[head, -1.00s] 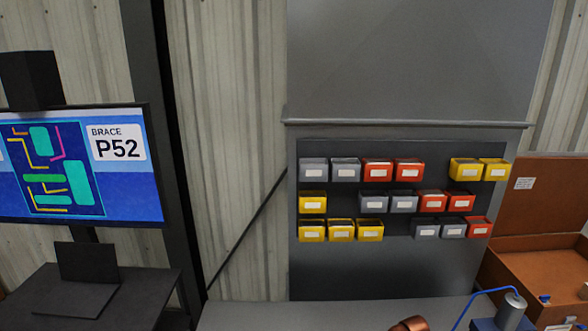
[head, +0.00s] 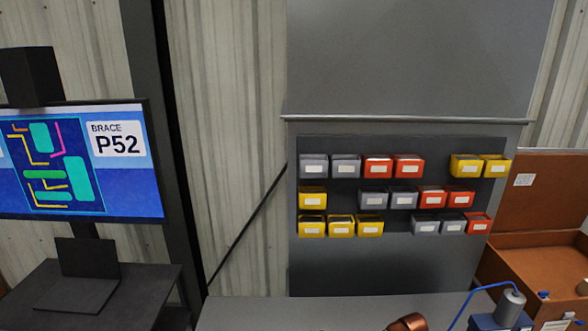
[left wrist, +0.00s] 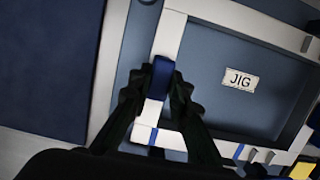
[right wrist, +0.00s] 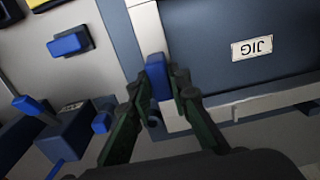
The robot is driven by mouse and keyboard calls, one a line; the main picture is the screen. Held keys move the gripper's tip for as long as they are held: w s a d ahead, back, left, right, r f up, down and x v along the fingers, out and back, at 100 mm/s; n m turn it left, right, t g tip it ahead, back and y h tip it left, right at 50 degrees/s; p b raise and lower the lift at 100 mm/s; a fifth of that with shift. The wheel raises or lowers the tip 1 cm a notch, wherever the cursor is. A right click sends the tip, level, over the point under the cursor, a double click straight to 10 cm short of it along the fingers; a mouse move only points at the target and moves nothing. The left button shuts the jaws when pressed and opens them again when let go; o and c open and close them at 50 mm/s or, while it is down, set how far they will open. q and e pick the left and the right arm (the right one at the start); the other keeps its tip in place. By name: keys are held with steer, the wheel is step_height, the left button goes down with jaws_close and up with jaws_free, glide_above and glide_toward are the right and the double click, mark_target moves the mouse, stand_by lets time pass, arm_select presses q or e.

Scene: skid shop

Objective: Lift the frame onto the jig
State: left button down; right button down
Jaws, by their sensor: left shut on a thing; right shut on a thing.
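The light frame shows in the left wrist view (left wrist: 240,12) and the right wrist view (right wrist: 262,104). It surrounds the dark blue-grey jig surface with its JIG label, in the left wrist view (left wrist: 239,79) and the right wrist view (right wrist: 252,47). My left gripper (left wrist: 160,85) is shut on a blue grip piece (left wrist: 162,72) at one side of the frame. My right gripper (right wrist: 160,88) is shut on another blue grip piece (right wrist: 157,72) on the frame. I cannot tell whether the frame touches the jig. The head view shows neither gripper nor the frame.
A grey rack (head: 330,265) with several small bins stands behind a grey bench (head: 260,312). A screen (head: 80,165) reads BRACE P52. An open brown case (head: 535,255) is at the right. Blue blocks (right wrist: 70,43) lie left in the right wrist view.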

arm_select(q)
steer(key=shift+f, duration=0.35)
arm_select(e)
steer(key=shift+f, duration=0.35)
arm_select(q)
steer(key=c, duration=1.7)
jaws_free()
steer(key=shift+c, duration=0.2)
steer(key=shift+o, duration=0.3)
steer(key=shift+a, duration=0.1)
arm_select(e)
steer(key=c, duration=1.7)
jaws_free()
steer(key=shift+c, duration=0.2)
steer(key=shift+o, duration=0.3)
